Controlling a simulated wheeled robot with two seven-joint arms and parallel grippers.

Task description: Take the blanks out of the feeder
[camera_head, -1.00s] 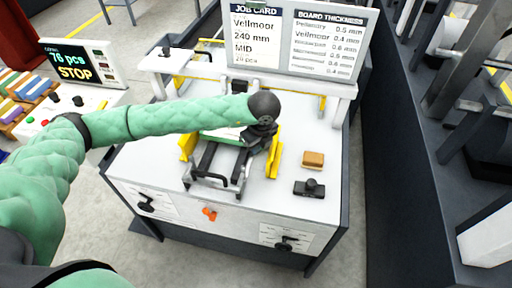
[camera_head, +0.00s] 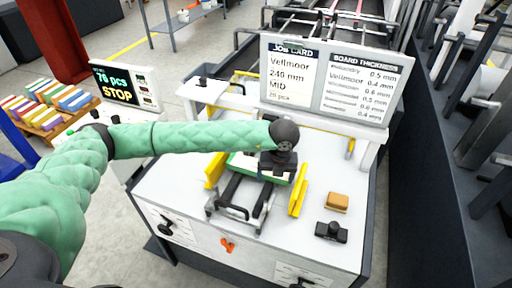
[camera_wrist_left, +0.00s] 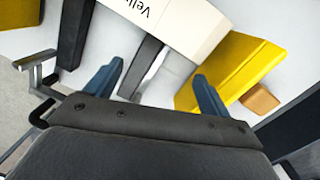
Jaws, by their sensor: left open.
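The blanks (camera_head: 240,162) lie in the feeder between two yellow side guides (camera_head: 298,204), with a green edge and a pale face showing. In the left wrist view a cream blank (camera_wrist_left: 178,22) with printed letters lies just beyond the fingertips. The feeder's dark rails (camera_head: 232,190) run toward the table's front. My left gripper (camera_head: 278,172) is over the feeder and hides part of the blanks. In the left wrist view its blue fingers (camera_wrist_left: 157,88) are apart, with a dark rail between them and no blank visibly held. My right gripper is not in view.
A tan block (camera_head: 337,202) and a black knobbed block (camera_head: 331,232) sit right of the feeder. The job card board (camera_head: 325,80) stands behind it. A STOP display (camera_head: 125,88) and a rack of coloured cartons (camera_head: 50,105) are at left.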

